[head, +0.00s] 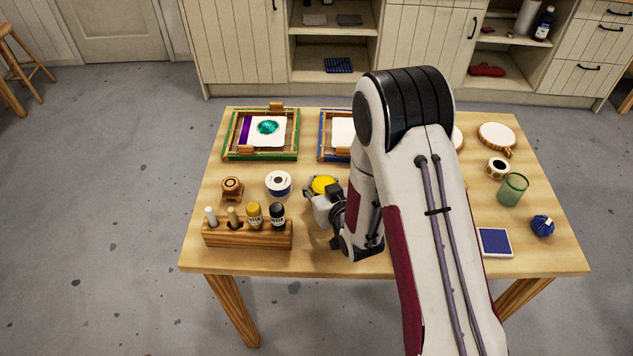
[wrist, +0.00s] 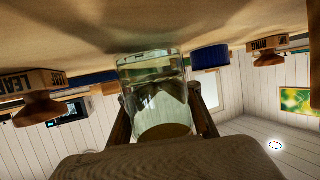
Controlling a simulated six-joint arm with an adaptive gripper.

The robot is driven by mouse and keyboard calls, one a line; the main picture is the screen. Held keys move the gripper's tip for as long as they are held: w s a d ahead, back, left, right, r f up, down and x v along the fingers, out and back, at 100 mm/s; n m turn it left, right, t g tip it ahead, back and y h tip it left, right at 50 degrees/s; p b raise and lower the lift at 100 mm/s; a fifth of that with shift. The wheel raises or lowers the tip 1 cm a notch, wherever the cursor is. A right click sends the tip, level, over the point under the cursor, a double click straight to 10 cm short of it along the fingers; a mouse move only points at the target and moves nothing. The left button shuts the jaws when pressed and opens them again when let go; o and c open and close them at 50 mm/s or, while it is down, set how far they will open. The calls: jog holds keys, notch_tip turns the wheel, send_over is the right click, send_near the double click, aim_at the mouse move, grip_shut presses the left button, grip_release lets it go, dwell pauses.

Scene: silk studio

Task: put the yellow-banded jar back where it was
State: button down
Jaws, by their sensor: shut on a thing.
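My gripper (head: 322,201) is at the near middle of the table, low over the top, shut on a jar. In the head view only the jar's round yellow top (head: 325,184) shows, beyond the fingers. In the wrist view, where the table is at the top of the picture, the jar (wrist: 155,85) is clear glass between my two fingers (wrist: 162,112). Its base end is at or very close to the tabletop; I cannot tell whether it touches. A yellow band is not clearly seen in the wrist view.
A white-and-blue round container (head: 278,184) stands just left of the jar. A wooden rack (head: 247,236) with several bottles and tools is nearer left, and a wooden stamp (head: 232,188) beyond it. Framed screens (head: 230,150) lie behind. My arm hides the table's middle right.

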jog(key=shift+f, duration=0.25)
dwell(0.3)
jog(key=c, duration=1.4)
grip_release()
jog(key=shift+r, duration=0.2)
jog(key=shift+v, duration=3.75)
jog(key=shift+r, duration=0.15)
